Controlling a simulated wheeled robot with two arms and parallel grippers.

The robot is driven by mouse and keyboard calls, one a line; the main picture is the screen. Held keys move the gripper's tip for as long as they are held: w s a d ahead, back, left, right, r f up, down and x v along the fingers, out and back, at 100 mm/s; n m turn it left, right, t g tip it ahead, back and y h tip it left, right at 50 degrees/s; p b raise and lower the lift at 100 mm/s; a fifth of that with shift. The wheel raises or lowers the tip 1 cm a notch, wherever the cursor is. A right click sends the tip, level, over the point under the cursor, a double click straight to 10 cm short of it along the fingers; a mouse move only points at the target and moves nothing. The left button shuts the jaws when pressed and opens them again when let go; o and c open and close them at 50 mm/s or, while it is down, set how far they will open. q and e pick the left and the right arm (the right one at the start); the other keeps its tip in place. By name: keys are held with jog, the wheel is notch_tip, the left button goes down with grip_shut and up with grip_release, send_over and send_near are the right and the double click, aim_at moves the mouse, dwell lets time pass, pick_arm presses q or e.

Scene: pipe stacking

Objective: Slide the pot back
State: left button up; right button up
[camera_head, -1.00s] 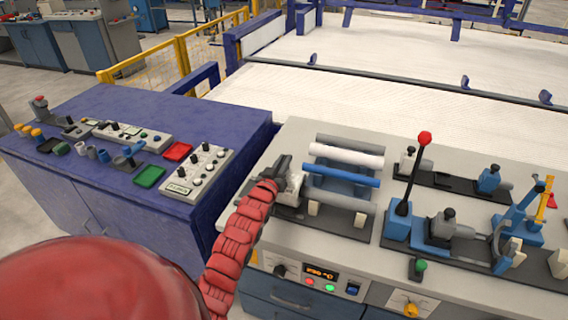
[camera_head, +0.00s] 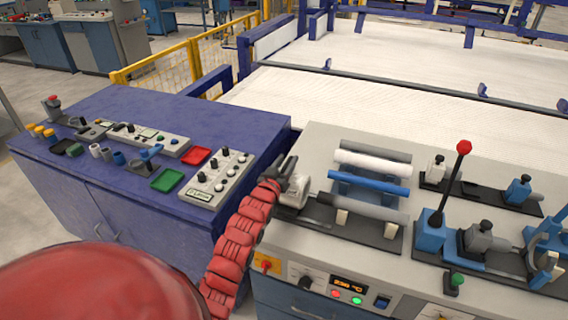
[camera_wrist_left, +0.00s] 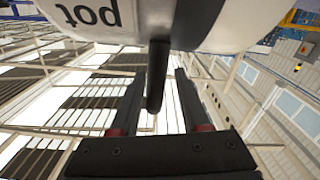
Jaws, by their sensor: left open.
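The pot (camera_head: 295,191) is a whitish rounded body at the left end of the roller unit on the grey bench. In the left wrist view its white side (camera_wrist_left: 95,18) shows large, with the word "pot" upside down. A dark rod-like handle (camera_wrist_left: 157,75) sticks out from it. My left gripper (camera_head: 284,173) is at the pot, partly hiding it. In the left wrist view its open fingers (camera_wrist_left: 161,90) stand on either side of the handle, with gaps visible. My right gripper is not in view.
White, blue and grey rollers (camera_head: 368,182) lie right of the pot. A red-knobbed lever (camera_head: 450,185) and clamps stand farther right. A blue cabinet (camera_head: 75,175) with controls and trays is at left. A white conveyor bed (camera_head: 390,105) lies behind.

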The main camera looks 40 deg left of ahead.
pick_arm(q)
jog(key=shift+s+d+f, duration=0.1)
jog(key=shift+s, duration=0.35)
jog(key=b+v, duration=0.2)
jog(key=v, duration=1.4)
jog(key=shift+s, duration=0.3)
